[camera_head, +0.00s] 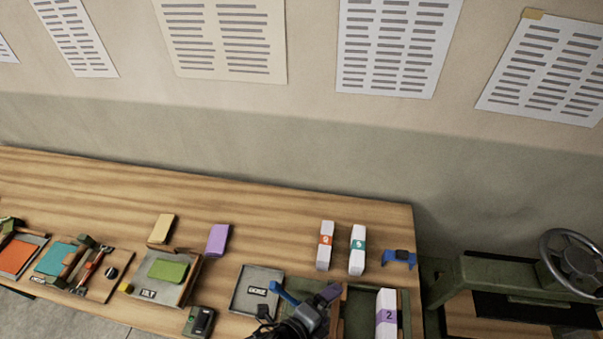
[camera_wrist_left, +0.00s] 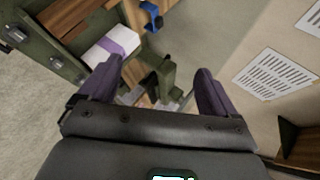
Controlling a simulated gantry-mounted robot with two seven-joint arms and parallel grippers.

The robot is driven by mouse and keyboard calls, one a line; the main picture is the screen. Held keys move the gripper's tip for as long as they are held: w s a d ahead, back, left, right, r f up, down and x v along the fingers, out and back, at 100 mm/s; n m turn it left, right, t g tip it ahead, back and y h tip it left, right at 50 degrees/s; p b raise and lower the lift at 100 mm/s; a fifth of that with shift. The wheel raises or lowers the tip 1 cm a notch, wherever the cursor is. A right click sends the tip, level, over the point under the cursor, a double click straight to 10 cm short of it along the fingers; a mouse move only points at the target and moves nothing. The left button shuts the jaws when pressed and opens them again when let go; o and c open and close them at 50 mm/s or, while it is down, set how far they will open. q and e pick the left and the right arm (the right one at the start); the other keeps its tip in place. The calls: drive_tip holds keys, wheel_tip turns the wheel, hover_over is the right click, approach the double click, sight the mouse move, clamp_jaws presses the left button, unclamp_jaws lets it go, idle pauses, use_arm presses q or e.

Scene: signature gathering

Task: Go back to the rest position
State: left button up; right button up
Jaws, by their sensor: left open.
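My left gripper (camera_head: 306,290) is low in the head view, over the front of the table beside the green-framed crate (camera_head: 345,305). Its two fingers stand wide apart with nothing between them; this also shows in the left wrist view (camera_wrist_left: 155,92). A white block with a purple band (camera_head: 386,314) stands in the right part of the crate, apart from the fingers. It also shows beyond the left finger in the wrist view (camera_wrist_left: 110,46). My right gripper does not show.
White blocks with an orange band (camera_head: 325,246) and a teal band (camera_head: 357,250) lie behind the crate, near a blue clamp-like piece (camera_head: 399,258). A grey tray (camera_head: 257,290) is left of the gripper. A green machine with a handwheel (camera_head: 572,260) stands right. The table's back strip is clear.

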use_arm(q)
drive_tip(key=s+a+f+n+g+y, duration=0.1)
drive_tip(key=s+a+n+y, duration=0.3)
drive_tip(key=a+n, duration=0.7)
drive_tip(key=s+a+f+n+g+y+p, duration=0.1)
drive_tip(key=s+a+n+g+y, duration=0.2)
drive_tip(key=s+a+n, duration=0.4)
drive_tip(key=a+n, duration=0.5)
drive_tip(key=a, duration=0.4)
drive_tip(key=shift+s+a+f+n+y+p, duration=0.15)
drive_tip(key=shift+s+f+n+y+p, duration=0.15)
drive_tip(key=shift+s+f+y, duration=0.1)
drive_tip(key=shift+w, duration=0.1)
